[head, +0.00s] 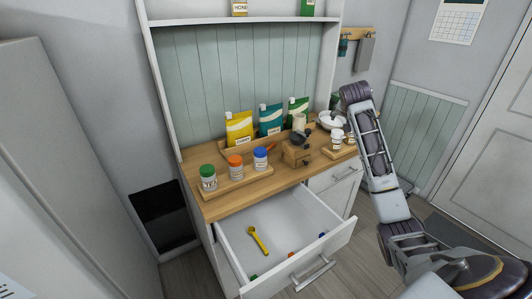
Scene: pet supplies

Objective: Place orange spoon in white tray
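A small orange piece (271,147), possibly the orange spoon, lies on the wooden counter behind a small wooden box with a dark top; most of its shape is hidden or too small to read. A yellow spoon (258,240) lies in the open white drawer (290,216). I cannot pick out a separate white tray with certainty. My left gripper is not in view.
Lidded jars stand on a wooden board (240,183) at the counter's left. Pouches stand at the back. The wooden box (295,155), a white bowl (330,121) and small cups (338,137) stand to the right. The drawer juts out, with small coloured pieces near its front wall.

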